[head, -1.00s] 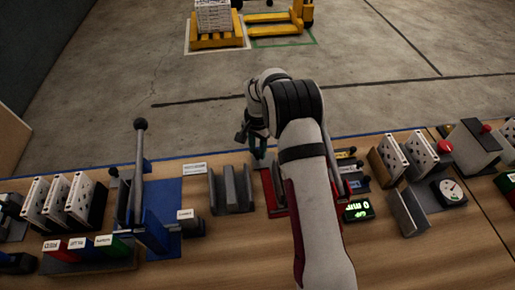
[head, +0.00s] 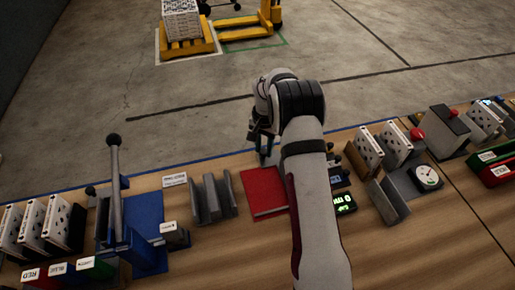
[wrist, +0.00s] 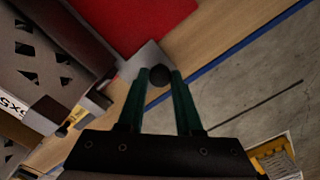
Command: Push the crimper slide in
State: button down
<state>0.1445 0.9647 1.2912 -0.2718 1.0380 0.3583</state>
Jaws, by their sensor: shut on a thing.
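The crimper shows as a red base plate (head: 264,194) near the table's far edge, left of my arm; the plate also shows in the wrist view (wrist: 135,18). In the wrist view a grey slide plate (wrist: 146,60) lies beside the red plate and carries a round black knob (wrist: 160,76). My gripper (head: 262,150) is over the far edge of the crimper. In the wrist view its two green fingers are shut on the knob, one on each side. My arm hides the right part of the crimper in the head view.
A blue-based press with a tall ball-topped lever (head: 115,190) stands to the left. Grey upright plates (head: 212,198) stand between it and the crimper. A green readout (head: 343,202), a round dial (head: 427,178) and white perforated filters (head: 366,150) are to the right. Open floor lies beyond.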

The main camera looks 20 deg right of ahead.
jog(key=shift+d, duration=0.3)
jog(key=c, duration=0.6)
grip_release()
jog(key=shift+a, duration=0.1)
